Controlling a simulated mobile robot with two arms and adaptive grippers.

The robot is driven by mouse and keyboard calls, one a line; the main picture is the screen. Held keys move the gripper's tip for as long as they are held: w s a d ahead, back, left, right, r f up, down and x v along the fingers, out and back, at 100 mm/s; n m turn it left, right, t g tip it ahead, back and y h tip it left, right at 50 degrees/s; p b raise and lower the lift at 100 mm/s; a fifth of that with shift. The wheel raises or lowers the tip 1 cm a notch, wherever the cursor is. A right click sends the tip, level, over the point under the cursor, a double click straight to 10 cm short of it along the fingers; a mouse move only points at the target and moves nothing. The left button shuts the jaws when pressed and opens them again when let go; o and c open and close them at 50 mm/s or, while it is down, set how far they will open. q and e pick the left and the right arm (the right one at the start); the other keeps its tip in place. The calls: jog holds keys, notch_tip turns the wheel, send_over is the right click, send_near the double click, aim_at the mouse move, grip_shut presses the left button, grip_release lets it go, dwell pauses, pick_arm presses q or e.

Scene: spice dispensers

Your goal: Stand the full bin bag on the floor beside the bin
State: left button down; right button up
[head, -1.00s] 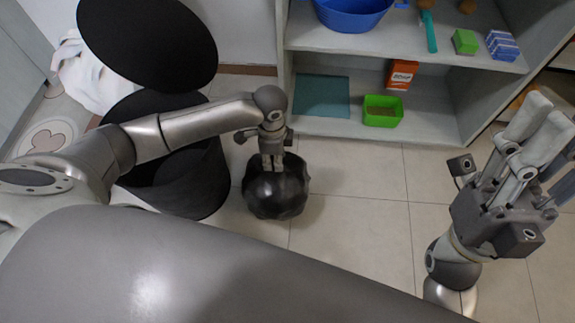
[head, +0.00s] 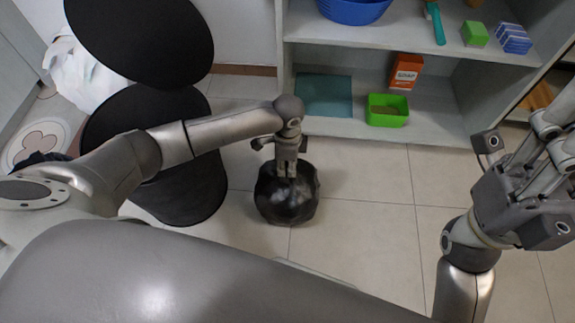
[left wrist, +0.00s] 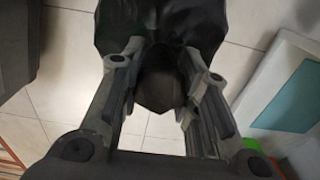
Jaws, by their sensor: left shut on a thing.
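The full bin bag (head: 287,204) is black, shiny and rounded, to the right of the black bin (head: 185,187) in the head view, with a narrow floor gap between them. My left gripper (head: 287,168) is shut on the top of the bag from above. In the left wrist view the bag's gathered neck (left wrist: 160,82) sits between the two fingers, and its body fills the top of the picture. The bag's underside is hidden, so I cannot tell whether it touches the floor. My right gripper (head: 518,142) is empty, its fingers spread, at the right.
A round black lid (head: 140,40) stands up behind the bin. A white bag (head: 83,75) lies behind it at left. A grey shelf (head: 350,129) holds a green tray (head: 387,111), a soap box (head: 406,71) and a blue basin (head: 353,8). Tiled floor (head: 365,240) is clear right of the bag.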

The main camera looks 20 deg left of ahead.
dwell(0.4)
pick_arm(q)
jog(key=c, duration=1.1)
grip_release()
jog(key=shift+f, duration=0.15)
